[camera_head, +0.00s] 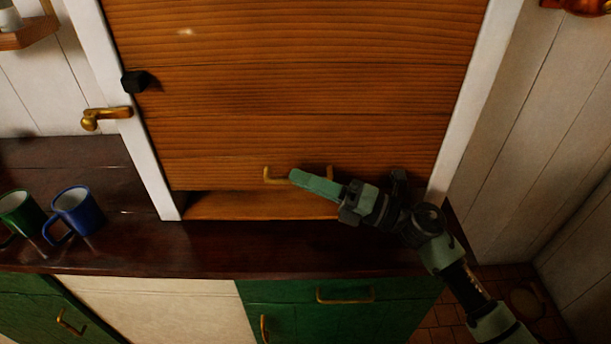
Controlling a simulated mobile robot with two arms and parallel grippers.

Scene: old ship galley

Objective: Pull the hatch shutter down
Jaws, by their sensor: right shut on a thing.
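The hatch shutter (300,90) is a broad panel of brown wooden planks in a white frame (155,165). Its lower edge hangs a little above the dark counter, and a narrow gap with a lighter wooden sill (255,206) shows beneath it. A brass handle (268,174) sits near the shutter's lower edge. My right gripper (300,178) comes in from the lower right and is shut on this handle; its fingers hide part of the handle. My left gripper is not in view.
A blue mug (78,212) and a green mug (18,215) stand on the dark counter (200,250) at the left. A brass latch (105,116) and a black block (134,82) are on the frame's left side. Green cabinets (385,315) are below.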

